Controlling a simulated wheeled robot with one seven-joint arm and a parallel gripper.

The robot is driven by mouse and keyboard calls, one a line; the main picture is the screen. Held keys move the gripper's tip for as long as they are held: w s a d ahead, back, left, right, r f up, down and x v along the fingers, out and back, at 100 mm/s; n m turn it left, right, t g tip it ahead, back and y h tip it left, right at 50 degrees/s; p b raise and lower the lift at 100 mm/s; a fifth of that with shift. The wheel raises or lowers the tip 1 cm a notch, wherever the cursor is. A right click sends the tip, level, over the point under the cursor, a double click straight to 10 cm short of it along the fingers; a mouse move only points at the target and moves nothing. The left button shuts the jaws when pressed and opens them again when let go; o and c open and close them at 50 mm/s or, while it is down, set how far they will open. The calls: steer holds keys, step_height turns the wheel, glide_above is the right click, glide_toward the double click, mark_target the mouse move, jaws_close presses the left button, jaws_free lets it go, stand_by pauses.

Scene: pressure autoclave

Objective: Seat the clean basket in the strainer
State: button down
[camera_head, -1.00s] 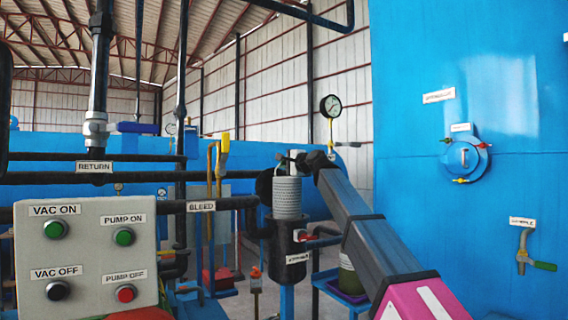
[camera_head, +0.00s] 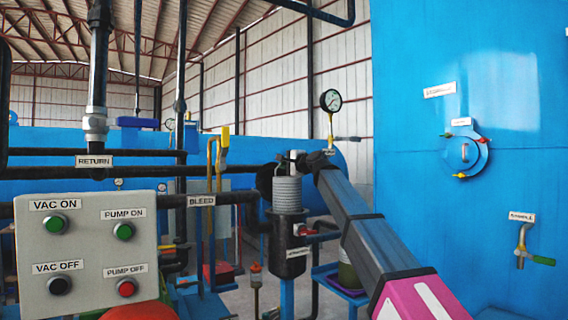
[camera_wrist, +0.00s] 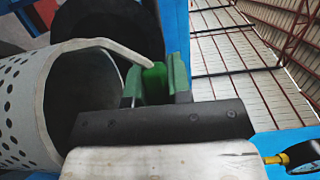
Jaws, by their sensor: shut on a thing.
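The clean basket (camera_head: 287,194) is a light grey perforated cylinder, upright over the black strainer body (camera_head: 291,250). Its lower end meets the strainer's open top and appears to be partly inside; how deep it sits is hidden. My gripper (camera_head: 294,158) is just above the basket at the end of my arm. In the wrist view, the gripper's green fingers (camera_wrist: 158,82) are shut on the basket's bent handle (camera_wrist: 105,45). The perforated wall of the basket (camera_wrist: 18,115) fills the left side there, with its open dark mouth facing the gripper.
A control panel (camera_head: 87,250) with several buttons stands at the left front. The BLEED pipe (camera_head: 222,200) runs toward the strainer. A red-handled valve (camera_head: 306,229) is at the strainer's right side. A pressure gauge (camera_head: 331,101) rises behind my arm. A large blue vessel (camera_head: 420,190) fills the right.

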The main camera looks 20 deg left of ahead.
mark_target(297, 199)
steer(key=shift+f, duration=6.55)
steer(key=c, duration=1)
jaws_free()
steer(key=shift+s+f, duration=0.1)
steer(key=v, duration=1)
steer(key=shift+s+d, duration=0.2)
steer(key=shift+d, duration=0.2)
